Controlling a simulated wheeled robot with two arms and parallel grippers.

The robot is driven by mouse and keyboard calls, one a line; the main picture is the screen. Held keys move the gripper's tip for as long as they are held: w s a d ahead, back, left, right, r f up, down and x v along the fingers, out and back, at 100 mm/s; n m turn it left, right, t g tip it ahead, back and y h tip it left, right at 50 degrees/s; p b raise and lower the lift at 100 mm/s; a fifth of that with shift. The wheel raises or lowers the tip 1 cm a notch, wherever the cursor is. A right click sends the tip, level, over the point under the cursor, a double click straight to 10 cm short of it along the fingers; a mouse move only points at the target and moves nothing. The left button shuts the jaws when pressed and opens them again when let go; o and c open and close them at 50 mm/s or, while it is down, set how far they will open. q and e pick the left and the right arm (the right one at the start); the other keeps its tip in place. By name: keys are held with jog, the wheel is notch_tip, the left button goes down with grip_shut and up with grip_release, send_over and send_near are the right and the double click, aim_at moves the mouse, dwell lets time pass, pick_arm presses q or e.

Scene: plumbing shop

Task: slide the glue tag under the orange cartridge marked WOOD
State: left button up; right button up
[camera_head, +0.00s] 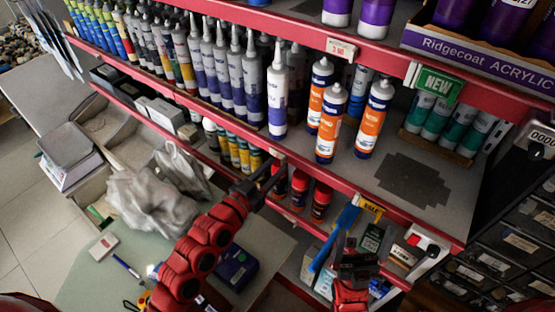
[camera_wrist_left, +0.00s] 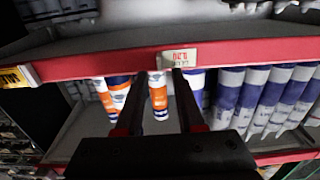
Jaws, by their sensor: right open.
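A white tag with red lettering (camera_wrist_left: 180,58) sits on the red shelf edge in the left wrist view, where the scene appears upside down; its wording is hard to read. My left gripper (camera_head: 273,168) is at this edge, its fingers (camera_wrist_left: 164,75) apart just at the tag, with no clear grip on it. Orange-banded cartridges stand on the shelf to the right: one at the back (camera_head: 321,92), one at the front (camera_head: 331,125) and one at the right (camera_head: 374,117). I cannot read which is WOOD. My right gripper (camera_head: 357,250) is open and empty, low before the shelf.
A yellow tag (camera_head: 370,206) is on the same edge further right. A white-and-purple cartridge (camera_head: 277,95) stands near the left gripper. Red-capped cans (camera_head: 299,187) stand below the edge. A blue tool (camera_head: 333,238) is left of my right gripper. A grey bag (camera_head: 160,195) lies left.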

pick_arm(q)
jog(key=shift+x, duration=1)
grip_shut()
dwell(0.8)
